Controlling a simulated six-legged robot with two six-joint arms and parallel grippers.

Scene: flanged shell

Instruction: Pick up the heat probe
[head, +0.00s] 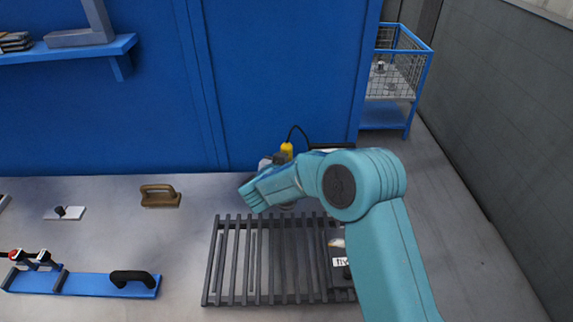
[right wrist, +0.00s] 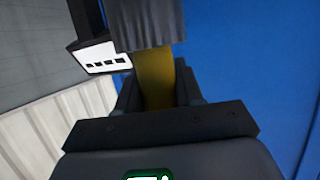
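The heat probe, as far as I can tell, is the yellow piece (head: 286,149) with a black cable, at the back of the floor area in front of the blue wall. In the right wrist view its yellow part (right wrist: 155,85) lies between my right fingers, below a ribbed grey end. My right gripper (right wrist: 156,92) is around it; whether the fingers press on it I cannot tell. In the head view my right arm hides most of that gripper (head: 272,163). My left gripper is not in view.
A dark box with a white panel (right wrist: 101,57) is close to my right gripper. A slatted grey rack (head: 250,270) lies in front. A brown-handled tool (head: 160,196) and a blue bar (head: 90,284) lie left. A wire cage (head: 398,70) stands back right.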

